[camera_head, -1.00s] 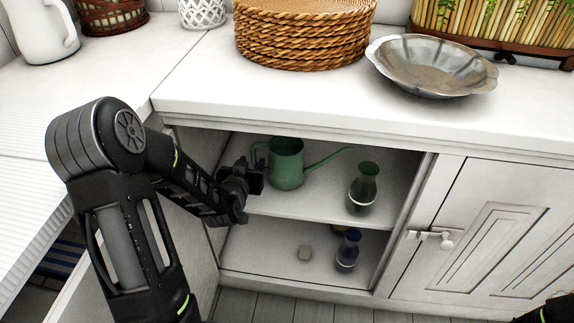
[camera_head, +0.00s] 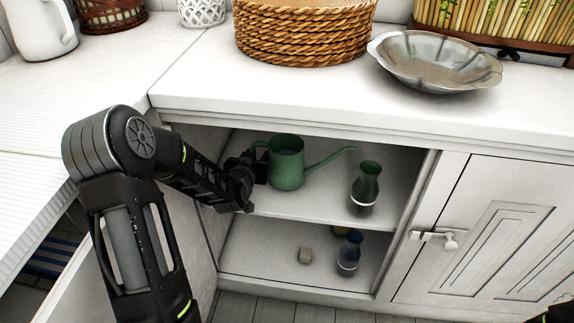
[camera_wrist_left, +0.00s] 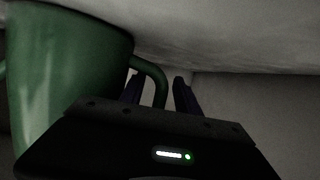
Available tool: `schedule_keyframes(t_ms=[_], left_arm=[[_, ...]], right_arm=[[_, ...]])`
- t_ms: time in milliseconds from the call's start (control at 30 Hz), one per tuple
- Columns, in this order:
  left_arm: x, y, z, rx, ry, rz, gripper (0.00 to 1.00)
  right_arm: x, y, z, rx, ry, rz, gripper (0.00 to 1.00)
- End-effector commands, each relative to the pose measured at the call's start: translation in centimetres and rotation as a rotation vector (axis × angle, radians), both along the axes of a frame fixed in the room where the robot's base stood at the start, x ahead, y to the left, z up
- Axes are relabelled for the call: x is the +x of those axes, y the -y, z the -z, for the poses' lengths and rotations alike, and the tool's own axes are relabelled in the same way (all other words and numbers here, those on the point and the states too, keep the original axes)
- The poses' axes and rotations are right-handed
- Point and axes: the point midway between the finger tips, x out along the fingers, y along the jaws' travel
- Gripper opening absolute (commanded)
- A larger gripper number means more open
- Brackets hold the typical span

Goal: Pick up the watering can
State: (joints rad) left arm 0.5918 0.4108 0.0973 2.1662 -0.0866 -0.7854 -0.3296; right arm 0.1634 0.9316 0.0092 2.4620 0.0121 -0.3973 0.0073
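The green watering can (camera_head: 287,165) stands upright on the upper shelf of the open cabinet, spout to the right and handle to the left. My left gripper (camera_head: 261,166) is at the can's handle side, inside the cabinet. In the left wrist view the can's body (camera_wrist_left: 68,75) fills the left, and its curved handle (camera_wrist_left: 158,82) shows between the two parted fingers of my left gripper (camera_wrist_left: 158,92). The fingers look open, with a gap between the handle and the right finger. In the head view my gripper hides most of the handle.
A green bottle (camera_head: 366,188) stands right of the can on the same shelf. The countertop (camera_head: 320,104) overhangs the opening; a closed door (camera_head: 495,235) is at right.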

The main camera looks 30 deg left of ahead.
Motion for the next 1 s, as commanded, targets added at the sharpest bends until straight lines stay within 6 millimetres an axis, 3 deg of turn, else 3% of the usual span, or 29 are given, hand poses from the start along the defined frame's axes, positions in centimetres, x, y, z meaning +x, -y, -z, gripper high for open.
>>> schedule_keyframes(t_ms=[367,833,1000], left_arm=[[-0.03,0.00,-0.02,0.000,0.000,0.000,0.39],[-0.03,0.00,-0.02,0.000,0.000,0.000,0.01],[-0.03,0.00,-0.02,0.000,0.000,0.000,0.00]], right_arm=[[-0.03,-0.01,0.00,0.000,0.000,0.000,0.36],[-0.04,-0.01,0.00,0.000,-0.001,0.000,0.36],[-0.04,-0.01,0.00,0.000,-0.001,0.000,0.36]])
